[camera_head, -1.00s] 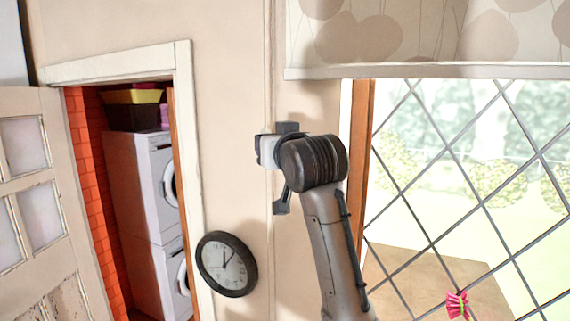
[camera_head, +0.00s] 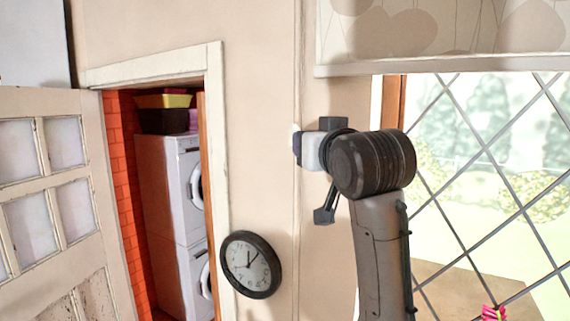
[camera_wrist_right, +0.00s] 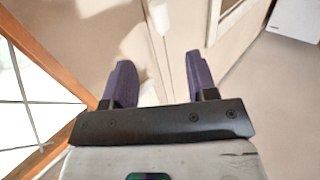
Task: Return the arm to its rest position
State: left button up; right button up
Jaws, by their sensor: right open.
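My right arm (camera_head: 378,215) rises in front of the wall between the doorway and the leaded window (camera_head: 500,180). My right gripper (camera_head: 297,150) points toward the wall, partly hidden behind the wrist in the head view. In the right wrist view, the right gripper (camera_wrist_right: 160,62) is open, its two dark purple fingers wide apart with nothing held between them. A small white object (camera_wrist_right: 159,14) shows beyond the fingers, apart from them. My left gripper is in neither view.
A round black-rimmed clock (camera_head: 250,264) hangs on the wall, left of my arm. A panelled door (camera_head: 50,205) stands open at the left, with stacked white machines (camera_head: 172,215) inside the doorway. A patterned blind (camera_head: 430,35) hangs above the window.

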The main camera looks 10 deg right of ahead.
jog(key=s+r+n+t, duration=0.15)
jog(key=s+r, duration=0.25)
jog(key=s, duration=0.7)
jog(key=s+d+f+g+p, duration=0.1)
jog(key=s+f+g, duration=0.1)
jog(key=f, duration=1.2)
jog(key=s+d+f+g+p, duration=0.1)
jog(key=s+d+f+g, duration=0.1)
jog(key=f, duration=1.2)
jog(key=s+d+f+g+p, duration=0.1)
jog(key=s+f+g, duration=0.15)
jog(key=f, duration=1.05)
jog(key=s+d+f+g+p, duration=0.1)
jog(key=s+f+g, duration=0.8)
jog(key=s+f, duration=1.7)
jog(key=shift+f+h+p, duration=0.4)
jog(key=shift+f+p, duration=0.2)
jog(key=shift+f, duration=0.1)
jog(key=shift+d, duration=0.1)
